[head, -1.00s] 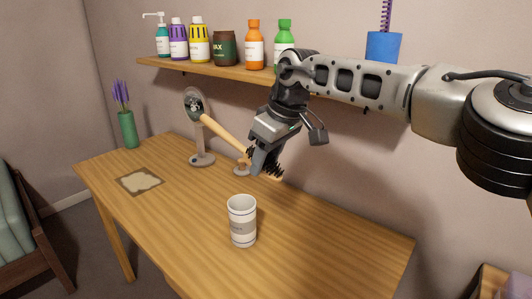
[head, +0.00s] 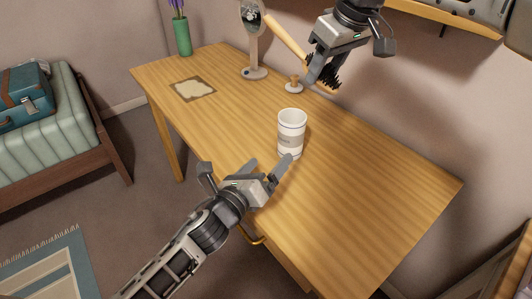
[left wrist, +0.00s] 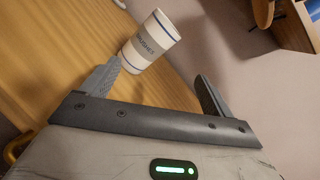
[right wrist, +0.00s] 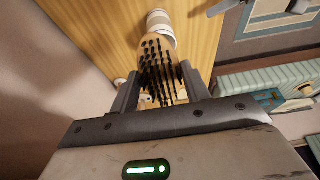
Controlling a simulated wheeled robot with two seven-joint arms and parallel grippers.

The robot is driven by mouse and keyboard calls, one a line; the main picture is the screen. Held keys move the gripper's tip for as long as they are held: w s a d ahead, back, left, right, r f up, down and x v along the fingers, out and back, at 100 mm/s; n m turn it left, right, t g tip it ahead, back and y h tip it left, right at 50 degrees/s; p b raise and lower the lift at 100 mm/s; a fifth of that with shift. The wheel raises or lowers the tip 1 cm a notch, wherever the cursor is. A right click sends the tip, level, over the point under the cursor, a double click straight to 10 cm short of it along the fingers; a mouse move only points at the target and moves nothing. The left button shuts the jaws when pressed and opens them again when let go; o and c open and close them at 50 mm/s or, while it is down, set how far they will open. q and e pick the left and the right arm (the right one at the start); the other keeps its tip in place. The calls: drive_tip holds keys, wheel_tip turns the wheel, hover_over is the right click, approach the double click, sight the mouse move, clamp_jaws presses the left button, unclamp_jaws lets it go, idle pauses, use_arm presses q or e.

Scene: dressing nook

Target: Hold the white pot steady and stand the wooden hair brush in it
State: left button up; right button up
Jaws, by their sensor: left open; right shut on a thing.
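The white pot (head: 291,128), with a grey label band, stands upright on the wooden table. It also shows in the left wrist view (left wrist: 153,38), just beyond the fingertips. My left gripper (head: 268,170) is open and empty at the pot's near side; the pot is not between its fingers. My right gripper (head: 318,76) is shut on the wooden hair brush (head: 287,35) near its black bristles and holds it tilted above the back of the table, handle up to the left. In the right wrist view the bristles (right wrist: 158,70) lie between the fingers, with the pot (right wrist: 160,24) beyond.
A round mirror on a stand (head: 254,40) and a small wooden-topped item (head: 294,85) stand at the table's back. A patterned mat (head: 193,89) lies at left, near a green vase (head: 182,36). The table's right part is clear.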

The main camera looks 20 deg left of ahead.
sight(297, 120)
use_arm(q)
drive_tip(key=w+m, duration=0.1)
drive_tip(key=m, duration=0.1)
drive_tip(key=w+m, duration=0.1)
drive_tip(key=m, duration=0.1)
drive_tip(key=w+m, duration=0.1)
drive_tip(key=m, duration=0.1)
drive_tip(key=shift+a+r+m, duration=0.2)
drive_tip(key=shift+a+m, duration=0.15)
drive_tip(key=shift+m, duration=0.05)
drive_tip(key=x, duration=1.2)
drive_tip(key=shift+a+r, duration=0.1)
drive_tip(key=shift+r, duration=0.05)
drive_tip(key=c, duration=1.2)
